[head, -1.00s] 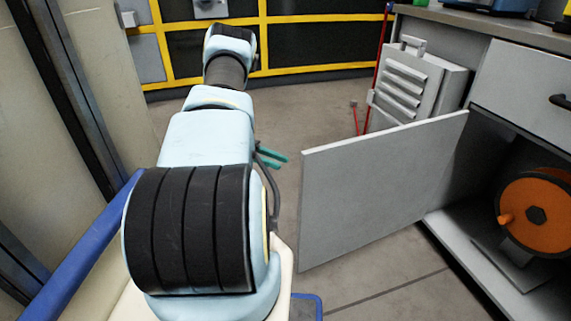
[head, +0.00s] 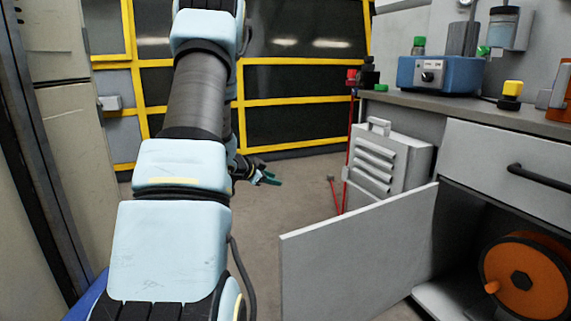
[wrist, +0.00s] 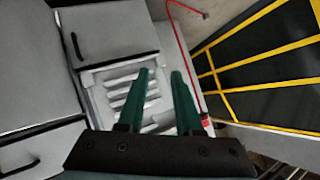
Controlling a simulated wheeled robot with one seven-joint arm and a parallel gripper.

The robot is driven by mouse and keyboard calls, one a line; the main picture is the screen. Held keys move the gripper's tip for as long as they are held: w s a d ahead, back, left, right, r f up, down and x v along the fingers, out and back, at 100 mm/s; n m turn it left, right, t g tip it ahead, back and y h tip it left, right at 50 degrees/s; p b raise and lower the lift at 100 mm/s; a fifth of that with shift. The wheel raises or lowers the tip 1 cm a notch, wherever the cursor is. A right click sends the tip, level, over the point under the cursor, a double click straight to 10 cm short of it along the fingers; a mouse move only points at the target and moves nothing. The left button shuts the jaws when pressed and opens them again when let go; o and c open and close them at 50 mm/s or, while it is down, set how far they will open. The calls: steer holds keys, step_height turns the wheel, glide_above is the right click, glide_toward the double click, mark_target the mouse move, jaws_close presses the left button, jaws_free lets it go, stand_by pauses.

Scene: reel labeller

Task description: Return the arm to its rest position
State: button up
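My gripper (head: 268,179) shows in the head view just right of my arm, above the floor and left of the open cabinet door. In the wrist view my gripper (wrist: 160,85) shows two green fingers, spread apart with nothing between them. Behind the fingers lies a light grey louvred case (wrist: 120,92). My light blue and black arm stretches up through the left of the head view, and part of the gripper is hidden behind it.
An open grey cabinet door (head: 355,255) stands out from the cabinet, which holds an orange reel (head: 522,280). The louvred case (head: 385,168) stands behind it. A blue device (head: 440,74) sits on the counter (head: 420,102). A yellow-framed dark partition (head: 300,101) closes the back. A pale wall is at left.

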steer(key=s+a+r+n+g+y, duration=0.1)
steer(key=s+n+g+y, duration=0.2)
steer(key=s, duration=0.8)
steer(key=s+r+n+g+y+p, duration=0.15)
steer(key=s+n, duration=0.35)
steer(key=s, duration=0.6)
steer(key=s+a+r+n+g+y, duration=0.1)
steer(key=s+n+g+y, duration=0.25)
steer(key=s, duration=0.75)
step_height(320, 180, up, 30)
steer(key=h+p, duration=0.1)
steer(key=p, duration=2.8)
steer(key=shift+w+f, duration=0.15)
steer(key=shift+f, duration=0.05)
steer(key=shift+a+n, duration=0.1)
steer(key=shift+n, duration=0.15)
